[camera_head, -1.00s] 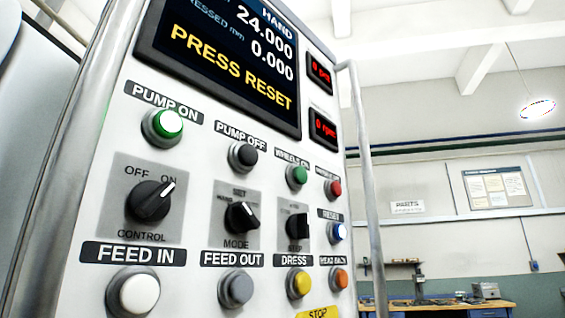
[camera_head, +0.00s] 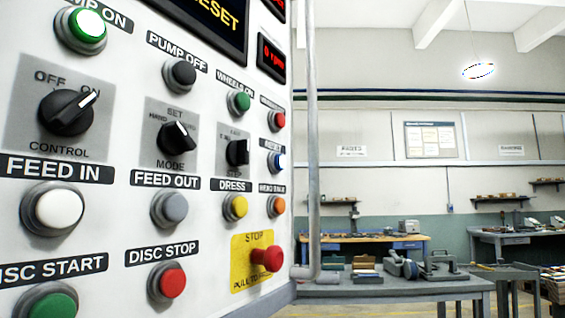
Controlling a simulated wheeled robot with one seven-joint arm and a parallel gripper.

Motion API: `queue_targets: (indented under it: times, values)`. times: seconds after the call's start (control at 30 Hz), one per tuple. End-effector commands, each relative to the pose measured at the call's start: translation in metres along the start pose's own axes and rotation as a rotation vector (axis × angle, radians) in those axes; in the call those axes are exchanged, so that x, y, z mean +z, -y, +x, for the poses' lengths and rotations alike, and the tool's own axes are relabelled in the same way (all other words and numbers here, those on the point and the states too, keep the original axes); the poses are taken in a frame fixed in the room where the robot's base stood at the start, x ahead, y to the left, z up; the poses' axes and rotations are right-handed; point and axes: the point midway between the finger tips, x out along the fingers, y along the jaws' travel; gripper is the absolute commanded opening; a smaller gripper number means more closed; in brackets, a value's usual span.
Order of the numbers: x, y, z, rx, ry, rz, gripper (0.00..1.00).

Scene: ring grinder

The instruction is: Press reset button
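The blue-white reset button (camera_head: 276,162) is on the right side of the white control panel (camera_head: 120,115), under a small dark label that reads roughly RESET. It sits below a red button (camera_head: 275,121) and above an orange button (camera_head: 276,206). The panel's display (camera_head: 215,18) is mostly cut off by the top edge; only the end of a yellow word, "ESET", shows. My gripper is not in the head view, so its state and its place relative to the button are hidden.
A red mushroom stop button (camera_head: 266,259) on a yellow plate is low on the panel. A grey vertical rail (camera_head: 313,150) runs along the panel's right edge. A grey bench (camera_head: 390,287) with tools stands right of it. Other workbenches are behind.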

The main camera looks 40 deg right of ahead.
Motion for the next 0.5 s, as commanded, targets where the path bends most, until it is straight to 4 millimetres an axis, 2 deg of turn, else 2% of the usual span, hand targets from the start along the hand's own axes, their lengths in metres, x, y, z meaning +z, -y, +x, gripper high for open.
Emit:
queue_targets:
  times: [0.07, 0.43, 0.5]
  values:
    - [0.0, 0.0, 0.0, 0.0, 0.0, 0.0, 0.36]
    - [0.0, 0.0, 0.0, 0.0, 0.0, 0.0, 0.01]
    - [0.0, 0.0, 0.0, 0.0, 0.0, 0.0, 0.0]
